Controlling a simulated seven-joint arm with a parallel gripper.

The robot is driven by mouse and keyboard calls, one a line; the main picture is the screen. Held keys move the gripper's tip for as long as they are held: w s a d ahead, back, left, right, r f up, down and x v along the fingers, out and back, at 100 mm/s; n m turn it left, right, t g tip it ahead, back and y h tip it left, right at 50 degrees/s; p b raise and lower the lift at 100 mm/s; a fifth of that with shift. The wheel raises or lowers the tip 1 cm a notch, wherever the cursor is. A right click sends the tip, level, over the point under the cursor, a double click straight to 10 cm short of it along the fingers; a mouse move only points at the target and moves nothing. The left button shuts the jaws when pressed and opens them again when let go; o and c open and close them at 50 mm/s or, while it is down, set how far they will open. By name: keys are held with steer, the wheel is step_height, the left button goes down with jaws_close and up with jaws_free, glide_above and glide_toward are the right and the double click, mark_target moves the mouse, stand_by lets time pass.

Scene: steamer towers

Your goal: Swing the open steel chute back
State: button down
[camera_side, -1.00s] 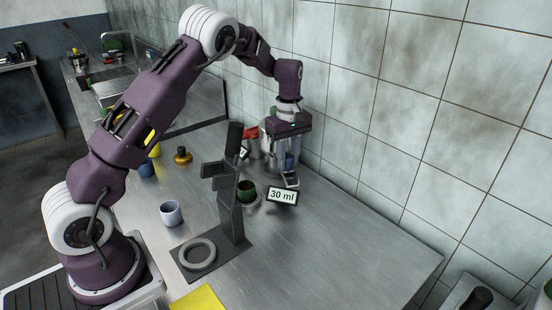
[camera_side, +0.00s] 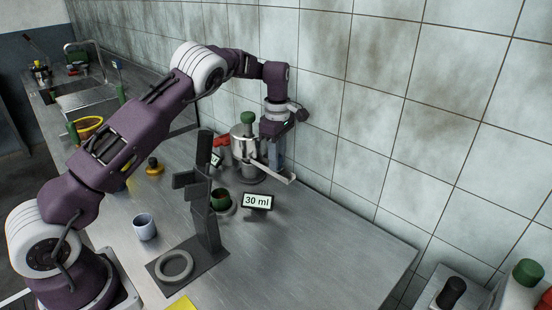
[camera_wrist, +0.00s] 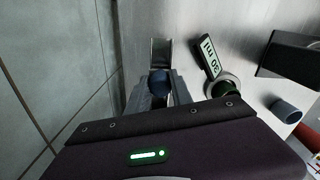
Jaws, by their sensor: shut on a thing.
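A steel tower (camera_side: 243,150) with a green knob on its lid stands near the tiled wall. The steel chute (camera_side: 284,177) sticks out low from it to the right, past the display. In the wrist view the chute's bare end (camera_wrist: 160,50) lies beyond the fingers. My gripper (camera_side: 277,160) is shut on a blue knob (camera_wrist: 160,84) on the chute, and the fingers (camera_wrist: 160,90) flank it.
A "30 ml" display (camera_side: 257,201) and a small green-lined cup (camera_side: 221,197) stand in front of the tower. The tiled wall is close behind my gripper. The counter's right side is clear.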

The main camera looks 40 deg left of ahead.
steer(key=shift+w+r, duration=0.1)
steer(key=shift+w, duration=0.05)
steer(key=c, duration=1.1)
jaws_free()
step_height(320, 180, up, 7)
